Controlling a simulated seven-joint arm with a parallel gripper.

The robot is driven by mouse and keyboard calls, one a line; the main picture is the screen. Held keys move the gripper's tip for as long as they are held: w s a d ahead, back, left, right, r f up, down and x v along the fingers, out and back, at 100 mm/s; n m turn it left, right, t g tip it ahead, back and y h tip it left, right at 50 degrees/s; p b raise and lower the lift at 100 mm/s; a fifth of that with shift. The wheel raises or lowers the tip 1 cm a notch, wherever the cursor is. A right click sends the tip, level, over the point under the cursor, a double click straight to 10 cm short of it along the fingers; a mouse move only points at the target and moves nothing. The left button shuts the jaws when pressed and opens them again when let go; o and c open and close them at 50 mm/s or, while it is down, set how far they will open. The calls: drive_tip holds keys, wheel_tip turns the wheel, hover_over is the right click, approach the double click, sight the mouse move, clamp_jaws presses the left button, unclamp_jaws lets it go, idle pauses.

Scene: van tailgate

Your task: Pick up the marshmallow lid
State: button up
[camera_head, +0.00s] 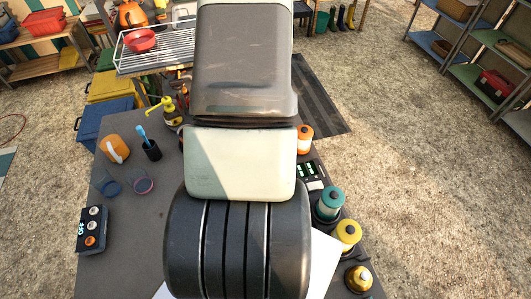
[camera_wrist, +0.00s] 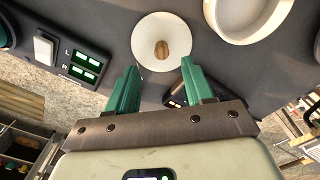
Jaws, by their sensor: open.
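In the wrist view, a white round lid with a brown wooden knob (camera_wrist: 161,56) lies at the top centre; I take it to be the marshmallow lid. My gripper (camera_wrist: 159,67) is open, with its two green fingers apart and nothing between them. In the picture the lid appears just beyond the fingertips, with the knob roughly centred between them. I cannot tell how high the fingers are above it. A white round open container (camera_wrist: 248,14) is at the upper right, close to the lid. In the head view, my arm hides the lid and the gripper.
A display unit with green digits (camera_wrist: 84,66) lies left of the fingers. In the head view, orange (camera_head: 305,139), teal (camera_head: 329,203) and yellow (camera_head: 346,236) canisters line the dark table's right edge. A control box (camera_head: 93,229), cups and a pump bottle (camera_head: 172,112) stand left of my arm.

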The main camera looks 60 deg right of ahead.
drive_tip(key=shift+w+a+f, duration=0.1)
drive_tip(key=shift+f, duration=1.25)
drive_tip(key=shift+w+a+f, duration=0.1)
drive_tip(key=shift+f, duration=1.25)
clamp_jaws()
